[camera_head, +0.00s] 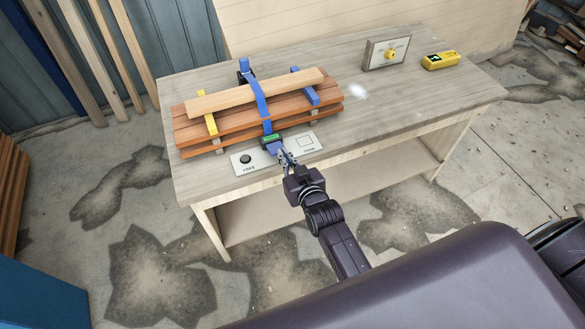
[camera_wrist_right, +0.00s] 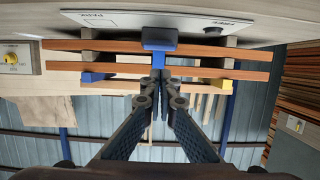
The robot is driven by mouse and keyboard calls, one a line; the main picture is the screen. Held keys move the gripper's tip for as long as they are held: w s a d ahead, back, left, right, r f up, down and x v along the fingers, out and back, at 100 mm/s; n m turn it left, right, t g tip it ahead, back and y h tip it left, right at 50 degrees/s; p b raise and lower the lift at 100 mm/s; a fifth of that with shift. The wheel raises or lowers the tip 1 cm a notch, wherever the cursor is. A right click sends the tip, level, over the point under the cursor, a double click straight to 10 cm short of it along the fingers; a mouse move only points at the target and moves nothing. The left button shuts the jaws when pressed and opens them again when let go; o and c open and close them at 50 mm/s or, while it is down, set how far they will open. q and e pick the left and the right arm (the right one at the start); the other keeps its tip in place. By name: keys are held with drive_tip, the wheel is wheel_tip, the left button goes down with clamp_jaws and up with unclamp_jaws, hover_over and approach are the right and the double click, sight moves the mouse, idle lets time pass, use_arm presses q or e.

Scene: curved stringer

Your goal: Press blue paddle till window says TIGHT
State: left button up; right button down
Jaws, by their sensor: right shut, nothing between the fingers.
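The blue paddle (camera_head: 276,148) sticks out at the front of the strapped board stack, above a white label plate. A blue strap (camera_head: 256,92) runs from there over the boards (camera_head: 220,115). My right gripper (camera_head: 287,159) is shut and empty, its tips right at the paddle; I cannot tell whether they touch it. My left gripper is out of view.
The white plate (camera_head: 297,149) has a black knob (camera_head: 245,159) at its left and printed words. Yellow (camera_head: 210,122) and blue (camera_head: 306,88) pieces flank the strap.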

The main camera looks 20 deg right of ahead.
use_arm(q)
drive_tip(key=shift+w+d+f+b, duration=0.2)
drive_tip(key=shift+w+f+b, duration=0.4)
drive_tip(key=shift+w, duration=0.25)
use_arm(e)
drive_tip(key=v, duration=0.6)
drive_tip(key=shift+f, duration=0.3)
drive_tip(key=shift+s+d, duration=0.1)
drive_tip(key=shift+s, duration=0.1)
